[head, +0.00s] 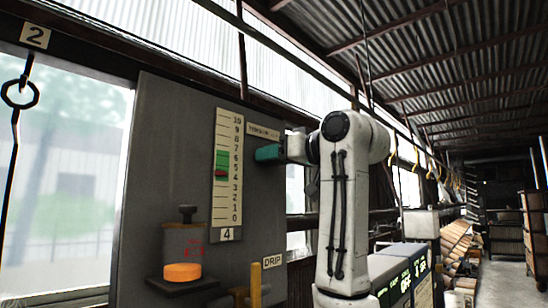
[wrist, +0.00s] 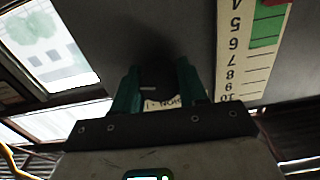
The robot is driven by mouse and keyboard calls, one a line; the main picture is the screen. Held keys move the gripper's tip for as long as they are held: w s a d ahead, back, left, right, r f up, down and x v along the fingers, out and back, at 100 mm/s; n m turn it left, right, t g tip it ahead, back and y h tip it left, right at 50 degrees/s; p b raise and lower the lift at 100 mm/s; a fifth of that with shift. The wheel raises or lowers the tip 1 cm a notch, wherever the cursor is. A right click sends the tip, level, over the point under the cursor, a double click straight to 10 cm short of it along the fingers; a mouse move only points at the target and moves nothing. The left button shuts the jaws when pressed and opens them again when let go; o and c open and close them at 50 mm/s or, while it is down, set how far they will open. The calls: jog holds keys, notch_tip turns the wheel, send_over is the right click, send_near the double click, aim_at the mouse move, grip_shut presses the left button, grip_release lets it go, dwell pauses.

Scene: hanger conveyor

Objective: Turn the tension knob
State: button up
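The tension knob (wrist: 155,72) is a dark shape on the grey panel in the wrist view, between the two teal fingers of my gripper (wrist: 158,78). The knob is blurred and in shadow, and I cannot tell whether the fingers press on it. In the head view my gripper (head: 268,153) is at the panel just below the tension label (head: 263,131), and it hides the knob. Left of it is the scale (head: 228,205), marked 0 to 10, with a green band (head: 222,160).
The grey panel (head: 160,150) also holds an orange-bottomed drip cup (head: 183,270) and a yellow-handled valve (head: 256,283) by the DRIP label (head: 271,262). Boxes with displays (head: 400,285) stand right of my arm. A walkway runs back at the right.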

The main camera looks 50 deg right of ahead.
jog(key=o, duration=0.4)
jog(key=shift+o, duration=0.2)
jog(key=s+b, duration=0.4)
jog(key=s, duration=0.6)
jog(key=shift+s+d, duration=0.15)
jog(key=shift+s, duration=0.25)
